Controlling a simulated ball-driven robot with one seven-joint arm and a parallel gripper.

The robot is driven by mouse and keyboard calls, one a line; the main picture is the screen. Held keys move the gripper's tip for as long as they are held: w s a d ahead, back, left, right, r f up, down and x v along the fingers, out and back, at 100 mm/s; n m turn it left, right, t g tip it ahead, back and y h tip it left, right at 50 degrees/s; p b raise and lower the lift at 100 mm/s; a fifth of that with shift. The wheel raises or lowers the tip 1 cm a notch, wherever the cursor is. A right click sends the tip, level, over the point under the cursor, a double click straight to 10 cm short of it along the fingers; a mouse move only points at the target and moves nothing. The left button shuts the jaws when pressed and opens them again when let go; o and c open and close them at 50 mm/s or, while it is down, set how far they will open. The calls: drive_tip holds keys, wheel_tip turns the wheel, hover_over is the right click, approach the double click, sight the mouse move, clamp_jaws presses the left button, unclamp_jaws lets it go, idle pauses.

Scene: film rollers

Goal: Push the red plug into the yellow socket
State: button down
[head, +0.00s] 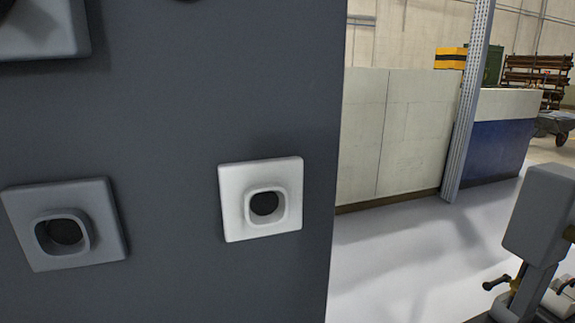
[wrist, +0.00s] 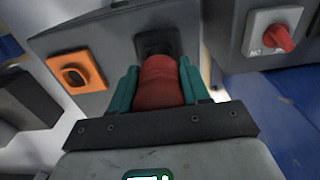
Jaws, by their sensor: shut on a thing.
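In the wrist view my gripper (wrist: 160,72) has its two teal fingers shut on the red plug (wrist: 161,84). The plug's far end points at a dark square socket (wrist: 158,40) on a grey panel. I cannot tell whether the plug touches this socket, sits in it or is just in front of it. An orange socket (wrist: 77,73) with a dark hole is on the same panel, left of the plug and apart from it. No clearly yellow socket shows. In the head view neither my gripper nor the plug is seen.
The head view shows a dark panel (head: 180,120) with a white socket (head: 260,199) and a grey socket (head: 66,224). Open floor (head: 420,265) lies right of it. In the wrist view a grey box with a red switch (wrist: 278,38) stands close on the right.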

drive_tip(key=shift+r+p, duration=1.7)
drive_tip(key=shift+r, duration=0.05)
